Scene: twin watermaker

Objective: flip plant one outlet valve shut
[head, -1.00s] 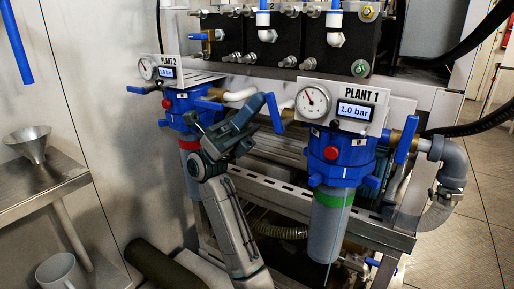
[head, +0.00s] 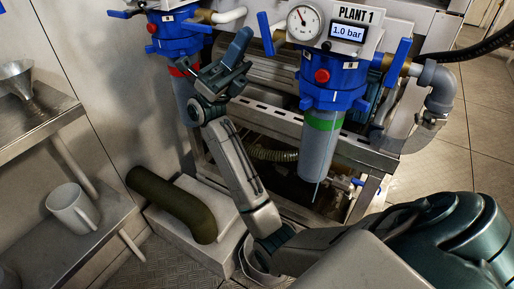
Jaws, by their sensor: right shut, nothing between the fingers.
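The plant 1 filter housing (head: 335,80) is blue, with a gauge (head: 305,22), a display (head: 348,32) reading 1.0 bar and a clear bowl with a green band below. A blue lever valve (head: 265,33) on its left side has its handle roughly upright, leaning left. Another blue lever valve (head: 397,62) on its right side also stands roughly upright, beside the grey pipe. I cannot read which is the outlet. My right gripper (head: 240,43) is shut and empty, just left of the left lever, with a small gap seeming to show. My left gripper is out of view.
The plant 2 housing (head: 178,38) stands close behind and left of my gripper. A steel frame rail (head: 275,118) crosses below. A shelf with a funnel (head: 18,78) and a mug (head: 72,208) is at left. A dark green cylinder (head: 172,205) lies low.

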